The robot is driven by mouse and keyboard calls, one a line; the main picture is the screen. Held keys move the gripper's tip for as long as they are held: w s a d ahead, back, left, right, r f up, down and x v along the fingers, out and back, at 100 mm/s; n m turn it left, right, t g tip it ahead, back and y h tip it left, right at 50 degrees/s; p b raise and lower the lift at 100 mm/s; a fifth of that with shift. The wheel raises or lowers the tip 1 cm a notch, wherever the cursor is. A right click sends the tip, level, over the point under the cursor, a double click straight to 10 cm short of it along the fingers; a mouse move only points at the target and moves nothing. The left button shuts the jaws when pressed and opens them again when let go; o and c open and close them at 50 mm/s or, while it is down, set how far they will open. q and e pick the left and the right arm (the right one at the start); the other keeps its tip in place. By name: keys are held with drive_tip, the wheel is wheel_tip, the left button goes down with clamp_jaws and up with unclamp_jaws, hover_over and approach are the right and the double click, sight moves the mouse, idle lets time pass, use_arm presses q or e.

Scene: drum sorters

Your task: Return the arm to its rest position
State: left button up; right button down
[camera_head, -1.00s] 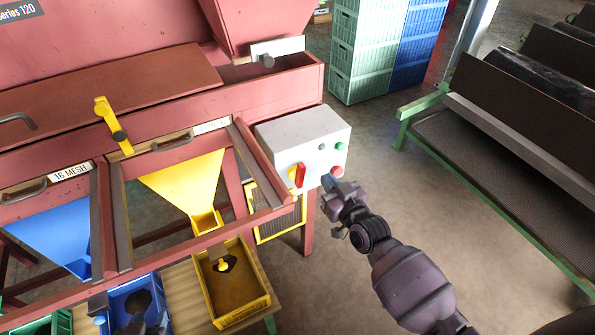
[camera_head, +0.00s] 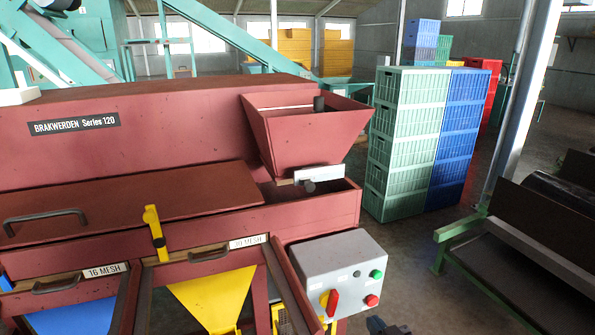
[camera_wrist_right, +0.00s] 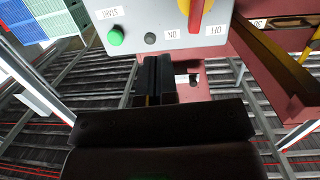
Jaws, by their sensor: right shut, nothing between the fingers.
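My right gripper (camera_wrist_right: 153,78) shows in the right wrist view as dark fingers, shut and empty, below a grey control box (camera_wrist_right: 160,28). The green button (camera_wrist_right: 116,37) is up and left of the fingers; the yellow-and-red rotary switch (camera_wrist_right: 198,14) is up and right. The fingers appear apart from both. In the head view only a dark bit of my right gripper or arm (camera_head: 386,326) shows at the bottom edge, below the control box (camera_head: 343,262). The rest of that arm is out of frame. My left gripper is not in view.
The red sorter (camera_head: 150,130) with its hopper (camera_head: 310,135) fills the left. Stacked green crates (camera_head: 405,145) and blue crates (camera_head: 457,135) stand behind. A green-framed conveyor (camera_head: 530,250) is at the right. Bare floor (camera_head: 415,235) lies between box and conveyor.

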drive_tip(key=s+d+f+m+g+h, duration=0.1)
drive_tip(key=s+d+f, duration=0.2)
drive_tip(key=s, duration=0.4)
drive_tip(key=s+d+f+m+g+h+b, duration=0.1)
drive_tip(key=s+d+f+h, duration=0.1)
drive_tip(key=s+d+f, duration=0.2)
drive_tip(key=s+d+f+g+h+b, duration=0.1)
drive_tip(key=s+d+f+g+h, duration=0.1)
drive_tip(key=s+f, duration=0.4)
drive_tip(key=s+d, duration=0.1)
drive_tip(key=s, duration=0.4)
drive_tip(key=shift+d+f+m, duration=0.2)
drive_tip(key=shift+d+m, duration=0.05)
drive_tip(key=shift+m, duration=0.15)
drive_tip(key=c, duration=1.8)
unclamp_jaws()
